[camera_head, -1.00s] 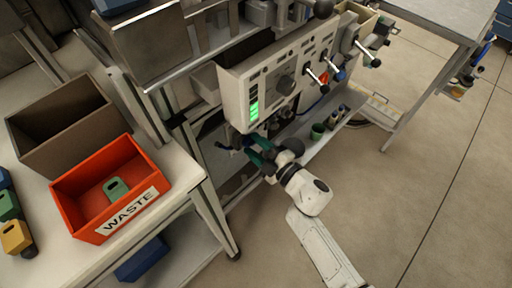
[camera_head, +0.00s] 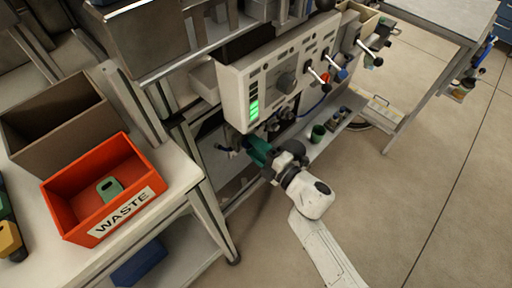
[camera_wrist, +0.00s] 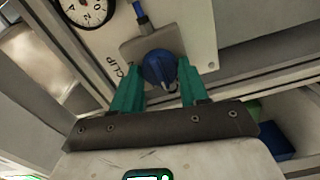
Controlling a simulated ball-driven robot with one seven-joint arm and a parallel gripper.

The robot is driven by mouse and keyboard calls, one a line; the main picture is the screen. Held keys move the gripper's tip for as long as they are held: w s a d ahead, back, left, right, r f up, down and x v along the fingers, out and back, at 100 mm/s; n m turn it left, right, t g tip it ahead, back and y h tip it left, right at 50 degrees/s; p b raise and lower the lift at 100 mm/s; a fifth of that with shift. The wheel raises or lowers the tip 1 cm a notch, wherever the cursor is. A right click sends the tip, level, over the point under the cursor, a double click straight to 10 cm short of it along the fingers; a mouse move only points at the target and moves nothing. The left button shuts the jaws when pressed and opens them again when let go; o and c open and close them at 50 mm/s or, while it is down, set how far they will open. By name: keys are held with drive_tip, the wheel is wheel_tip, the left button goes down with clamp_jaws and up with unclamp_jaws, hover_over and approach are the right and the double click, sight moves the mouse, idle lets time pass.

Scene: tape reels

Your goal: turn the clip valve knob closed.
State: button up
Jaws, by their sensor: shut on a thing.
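The clip valve knob (camera_wrist: 158,70) is a dark blue round knob with a raised grip, on a grey plate marked CLIP in the wrist view. My gripper (camera_wrist: 161,66) has two teal fingers, one on each side of the knob, and is shut on it. A blue tube or stem runs up from the plate above the knob. In the head view my gripper (camera_head: 252,145) reaches below the panel's lower left corner, and the knob cannot be made out behind it.
A white control panel (camera_head: 240,92) with a green level bar and several levers is just above my gripper. A dial (camera_wrist: 85,8) sits beside the knob. An orange WASTE bin (camera_head: 70,217) stands on the left bench. Floor at the right is open.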

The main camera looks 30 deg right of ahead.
drive_tip(key=shift+f, duration=0.1)
drive_tip(key=o, duration=1.1)
drive_tip(key=shift+c, duration=0.2)
drive_tip(key=v, duration=1)
drive_tip(key=shift+s, duration=0.4)
drive_tip(key=shift+d, duration=0.1)
